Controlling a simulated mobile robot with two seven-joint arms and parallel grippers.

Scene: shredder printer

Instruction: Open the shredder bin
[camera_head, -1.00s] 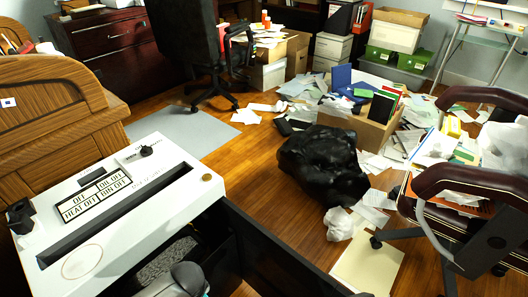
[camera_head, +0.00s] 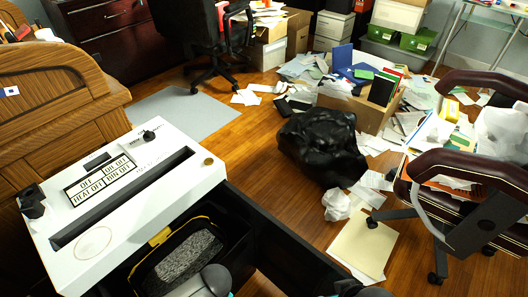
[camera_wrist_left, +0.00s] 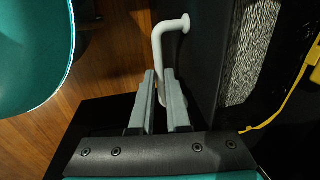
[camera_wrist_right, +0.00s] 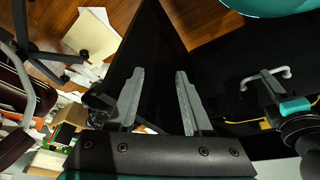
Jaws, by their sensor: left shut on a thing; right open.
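The shredder (camera_head: 140,185) has a white top with a long slot and a label panel, at left in the head view. Its black door (camera_head: 290,250) stands open. The black bin (camera_head: 150,277), with a yellow rim part (camera_head: 166,235) and grey shredded paper (camera_head: 190,255), shows partly out from under the top. In the left wrist view, my left gripper (camera_wrist_left: 162,75) is shut on the bin's white handle (camera_wrist_left: 157,42). My right gripper (camera_wrist_right: 160,75) is open beside the black door panel (camera_wrist_right: 150,60); the right wrist view also shows the handle (camera_wrist_right: 282,72).
A black bag (camera_head: 322,150) lies on the floor right of the door. Crumpled paper (camera_head: 337,204) and a folder (camera_head: 365,245) lie near it. An office chair (camera_head: 470,190) stands at right. A wooden desk (camera_head: 60,90) is behind the shredder.

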